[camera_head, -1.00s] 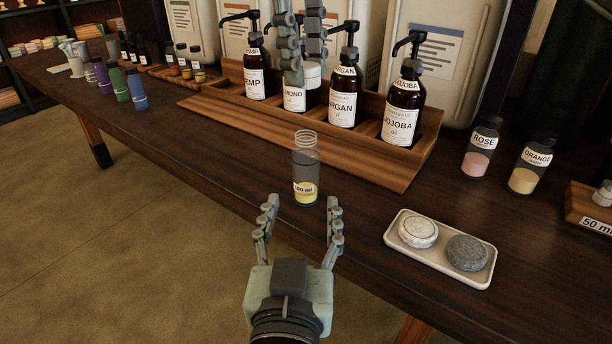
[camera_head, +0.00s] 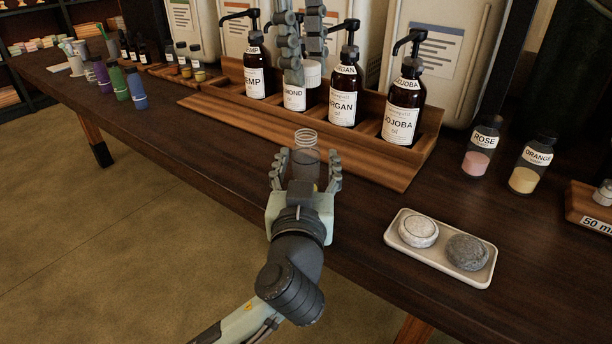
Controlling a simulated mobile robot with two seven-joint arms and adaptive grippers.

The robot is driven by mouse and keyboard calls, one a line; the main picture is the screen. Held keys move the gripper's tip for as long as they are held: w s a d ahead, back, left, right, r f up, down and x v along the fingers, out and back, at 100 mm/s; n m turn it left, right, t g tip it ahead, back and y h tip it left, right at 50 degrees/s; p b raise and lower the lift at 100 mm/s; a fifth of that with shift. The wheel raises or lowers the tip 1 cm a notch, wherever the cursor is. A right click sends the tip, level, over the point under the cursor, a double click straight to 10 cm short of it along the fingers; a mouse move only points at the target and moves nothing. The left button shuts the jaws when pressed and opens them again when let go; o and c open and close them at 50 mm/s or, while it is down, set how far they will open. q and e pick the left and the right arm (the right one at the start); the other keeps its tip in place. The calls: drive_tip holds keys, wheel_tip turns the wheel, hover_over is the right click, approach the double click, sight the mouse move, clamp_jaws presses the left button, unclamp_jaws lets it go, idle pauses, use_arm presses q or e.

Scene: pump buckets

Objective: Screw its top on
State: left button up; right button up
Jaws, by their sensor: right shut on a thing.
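A clear bottle (camera_head: 306,158) with a bare threaded neck stands upright on the dark table, in front of the wooden rack. My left gripper (camera_head: 305,163), whose arm comes in from the lower left, has its fingers spread on either side of the bottle. A gap shows at the right finger. Its palm hides the bottle's lower part and label. My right gripper (camera_head: 303,70) hangs from the top edge, fingers close together, shut on a white round top (camera_head: 312,74). This top shows in front of the rack, up and behind the bottle. The fingers partly hide it.
Pump bottles in the wooden rack (camera_head: 390,172) stand close behind, including the jojoba bottle (camera_head: 403,105). A tray (camera_head: 437,264) with two round bars lies at the right. Rose (camera_head: 481,148) and orange (camera_head: 529,165) bottles stand beyond it. The table left of the clear bottle is free.

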use_arm(q)
drive_tip(key=shift+c, duration=0.6)
clamp_jaws()
use_arm(e)
hover_over(306, 133)
drive_tip(key=shift+a+f, duration=0.15)
drive_tip(key=shift+f, duration=2.35)
drive_tip(key=shift+f, duration=0.1)
drive_tip(key=shift+f, duration=0.75)
drive_tip(key=shift+f, duration=0.6)
